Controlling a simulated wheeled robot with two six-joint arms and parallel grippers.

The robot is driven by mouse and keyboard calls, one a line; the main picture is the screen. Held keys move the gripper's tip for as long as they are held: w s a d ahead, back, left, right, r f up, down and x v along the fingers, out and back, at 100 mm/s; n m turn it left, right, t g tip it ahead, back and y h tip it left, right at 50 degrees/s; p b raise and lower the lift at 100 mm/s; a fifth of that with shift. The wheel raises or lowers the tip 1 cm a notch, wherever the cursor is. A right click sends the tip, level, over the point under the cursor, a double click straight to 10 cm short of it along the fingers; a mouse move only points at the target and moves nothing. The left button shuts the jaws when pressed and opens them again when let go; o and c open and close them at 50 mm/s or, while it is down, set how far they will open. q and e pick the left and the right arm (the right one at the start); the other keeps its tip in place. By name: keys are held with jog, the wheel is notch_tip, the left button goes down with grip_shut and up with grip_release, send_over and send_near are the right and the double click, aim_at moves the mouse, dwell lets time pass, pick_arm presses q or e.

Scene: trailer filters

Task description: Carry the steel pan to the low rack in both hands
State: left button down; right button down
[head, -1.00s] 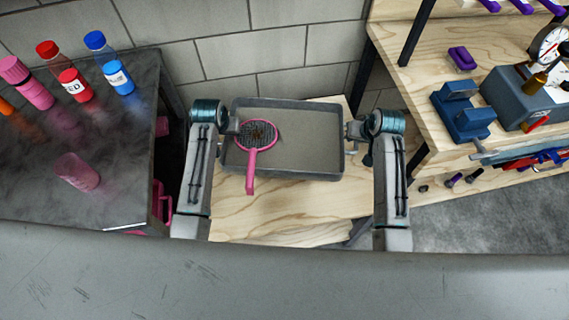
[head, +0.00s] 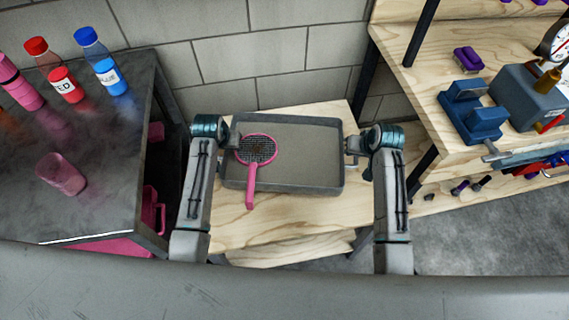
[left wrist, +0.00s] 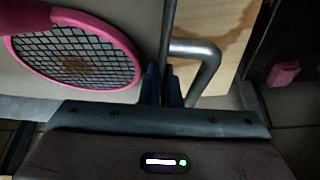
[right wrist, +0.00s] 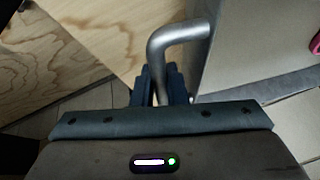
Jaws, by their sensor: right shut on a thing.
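The steel pan (head: 300,158) is a grey rectangular tray in the head view, level above or on a low wooden rack (head: 290,215); I cannot tell whether they touch. A pink round mesh strainer (head: 257,149) lies in it, its handle over the near rim. My right gripper (right wrist: 160,88) is shut on the pan's right bent-rod handle (right wrist: 180,32). My left gripper (left wrist: 162,88) is at the pan's left side.
A dark bench (head: 105,190) on the left holds a red bottle (head: 64,84), a blue bottle (head: 112,76) and a pink cup (head: 62,174). A wooden workbench (head: 430,100) with a blue vise (head: 472,112) stands on the right. A block wall (head: 240,60) is behind the rack.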

aim_at(229, 154)
pick_arm(q)
jog(key=shift+f, duration=0.1)
pick_arm(e)
jog(key=shift+f, duration=0.1)
